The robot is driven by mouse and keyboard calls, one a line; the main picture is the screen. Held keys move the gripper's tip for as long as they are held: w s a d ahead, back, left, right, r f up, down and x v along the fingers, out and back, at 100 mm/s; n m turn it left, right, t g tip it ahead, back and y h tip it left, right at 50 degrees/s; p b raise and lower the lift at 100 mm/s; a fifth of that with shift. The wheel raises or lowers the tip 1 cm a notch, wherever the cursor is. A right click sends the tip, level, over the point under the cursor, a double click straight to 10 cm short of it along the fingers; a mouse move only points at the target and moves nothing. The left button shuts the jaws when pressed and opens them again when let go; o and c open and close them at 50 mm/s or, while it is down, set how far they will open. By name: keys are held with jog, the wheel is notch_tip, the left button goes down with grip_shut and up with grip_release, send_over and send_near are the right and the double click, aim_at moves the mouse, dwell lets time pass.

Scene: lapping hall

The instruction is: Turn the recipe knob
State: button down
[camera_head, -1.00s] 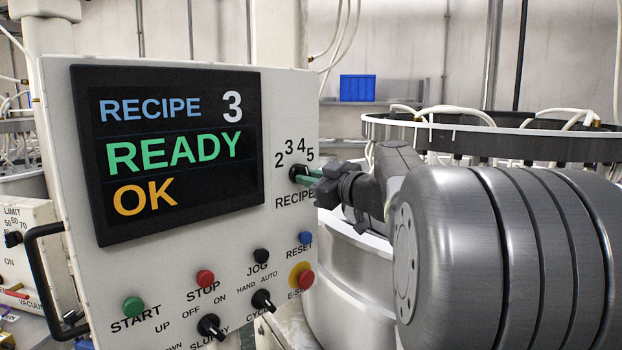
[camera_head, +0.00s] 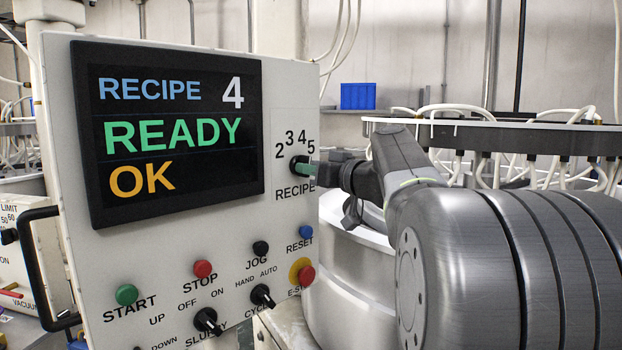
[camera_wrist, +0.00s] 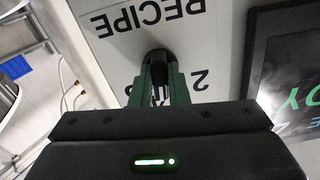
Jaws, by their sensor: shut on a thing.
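The recipe knob (camera_head: 296,163) is a small black knob on the right side of a white control panel (camera_head: 150,275), under the numbers 2 to 5. The panel's screen (camera_head: 170,130) reads RECIPE 4, READY, OK. My gripper (camera_head: 304,168) reaches the knob from the right. In the wrist view, its green fingers (camera_wrist: 161,72) are shut on the black knob (camera_wrist: 158,60), one on each side. The fingers cover much of the knob, so its pointer is hidden. The RECIPE label shows upside down in the wrist view.
Below the knob are a blue RESET button (camera_head: 306,232), a red E-stop (camera_head: 306,275), and other buttons and switches. A black handle (camera_head: 33,270) sticks out at the panel's left. A round machine (camera_head: 350,265) with hoses stands behind my arm.

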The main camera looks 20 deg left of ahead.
jog(key=shift+m+b, duration=0.35)
jog(key=shift+m, duration=0.65)
jog(key=c, duration=1.4)
grip_release()
jog(key=b+v, duration=0.4)
jog(key=v, duration=0.9)
jog(key=shift+d, duration=0.4)
jog(key=shift+s+f, duration=0.1)
jog(key=shift+s, duration=0.05)
jog(key=p+x, duration=0.4)
jog(key=x, duration=1)
